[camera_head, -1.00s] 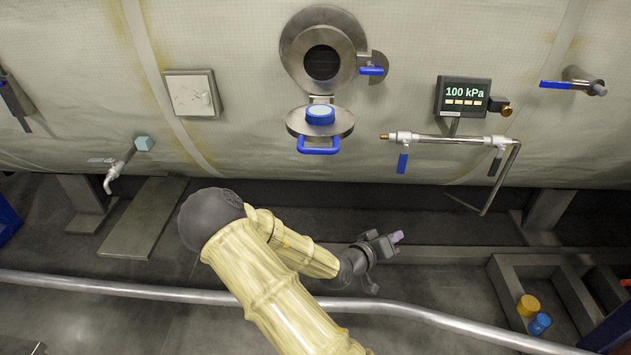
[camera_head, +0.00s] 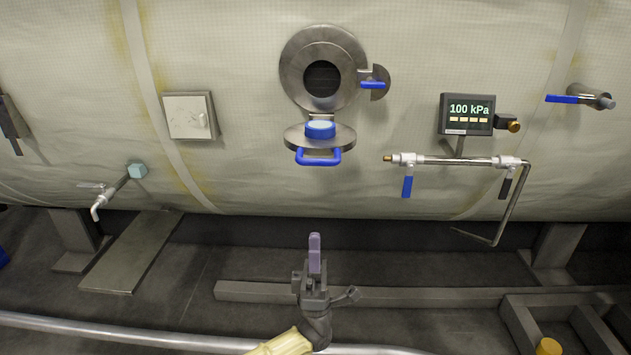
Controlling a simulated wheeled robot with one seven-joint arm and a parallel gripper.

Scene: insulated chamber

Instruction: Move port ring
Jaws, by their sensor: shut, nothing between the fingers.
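The round metal port (camera_head: 293,72), with a flat ring around a dark opening, sits on the pale chamber wall at upper middle. A small plate with a blue handle (camera_head: 372,85) sticks out at the ring's right side. The port's round door (camera_head: 342,139) hangs open below it, lying nearly flat, with a blue-rimmed disc and a blue loop handle (camera_head: 318,157). My gripper (camera_head: 315,241) is below the door, well apart from it, pointing up in the picture. Its purple fingers are together and empty.
A pressure display (camera_head: 467,114) reading 100 kPa and a pipe with valves (camera_head: 455,161) are at right. A white box (camera_head: 190,116) and a tap (camera_head: 112,190) are at left. A silver rail (camera_head: 130,333) and a metal beam (camera_head: 260,291) cross the floor.

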